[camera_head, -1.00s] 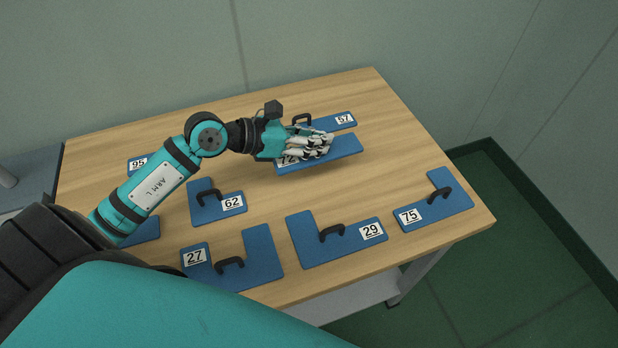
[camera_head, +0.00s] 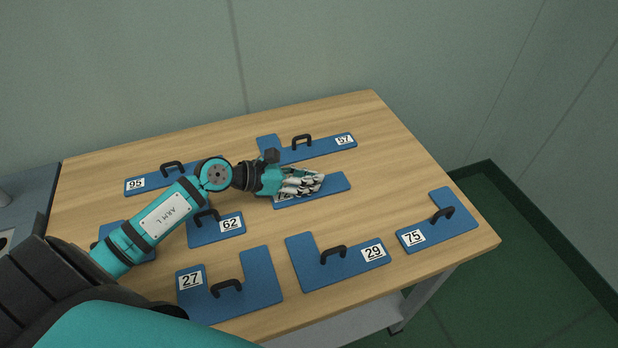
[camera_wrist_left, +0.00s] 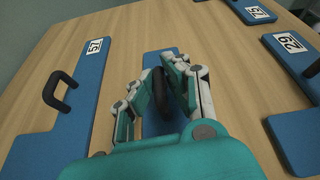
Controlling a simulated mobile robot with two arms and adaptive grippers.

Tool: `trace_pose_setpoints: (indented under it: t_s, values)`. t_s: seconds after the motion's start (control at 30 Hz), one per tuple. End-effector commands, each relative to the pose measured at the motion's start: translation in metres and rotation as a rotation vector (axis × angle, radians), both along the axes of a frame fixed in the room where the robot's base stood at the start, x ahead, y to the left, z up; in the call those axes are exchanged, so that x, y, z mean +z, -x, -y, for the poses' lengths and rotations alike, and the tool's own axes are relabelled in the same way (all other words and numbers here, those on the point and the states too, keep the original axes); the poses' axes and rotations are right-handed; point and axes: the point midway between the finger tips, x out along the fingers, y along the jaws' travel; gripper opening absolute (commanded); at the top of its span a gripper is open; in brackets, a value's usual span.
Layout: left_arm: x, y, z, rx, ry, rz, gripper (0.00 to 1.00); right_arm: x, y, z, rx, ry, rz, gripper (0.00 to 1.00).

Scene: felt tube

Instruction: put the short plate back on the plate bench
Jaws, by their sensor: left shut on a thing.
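The short plate (camera_head: 335,187) is a straight blue strip in the back middle of the wooden plate bench (camera_head: 400,150). My right gripper is not in view.
Other blue plates with handles lie around it: 57 (camera_head: 320,148) close behind, 95 (camera_head: 150,182), 62 (camera_head: 232,236), 27 (camera_head: 262,280), 29 (camera_head: 345,268) and 75 (camera_head: 455,228). Bare wood surrounds the held plate. A grey side table (camera_head: 25,190) stands at the left.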

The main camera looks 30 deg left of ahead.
Motion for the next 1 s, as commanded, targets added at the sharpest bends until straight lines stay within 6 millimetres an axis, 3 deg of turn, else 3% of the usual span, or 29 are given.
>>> trace_pose_setpoints:
  t_s: [0.13, 0.17, 0.33, 0.67, 1.0]
  values:
    - [0.000, 0.000, 0.000, 0.000, 0.000, 0.000, 0.00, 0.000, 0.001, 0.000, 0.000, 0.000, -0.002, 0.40]
    - [-0.001, 0.000, 0.000, 0.000, -0.001, -0.002, 0.15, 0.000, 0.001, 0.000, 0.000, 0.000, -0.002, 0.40]
    - [0.000, 0.000, 0.000, 0.000, -0.001, -0.002, 0.35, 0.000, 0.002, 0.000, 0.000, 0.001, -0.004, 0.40]
    - [0.001, 0.004, -0.004, 0.001, -0.002, -0.001, 0.35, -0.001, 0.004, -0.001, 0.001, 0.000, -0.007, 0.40]
    - [0.023, 0.047, -0.042, 0.000, -0.004, -0.006, 0.35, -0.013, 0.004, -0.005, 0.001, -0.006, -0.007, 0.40]
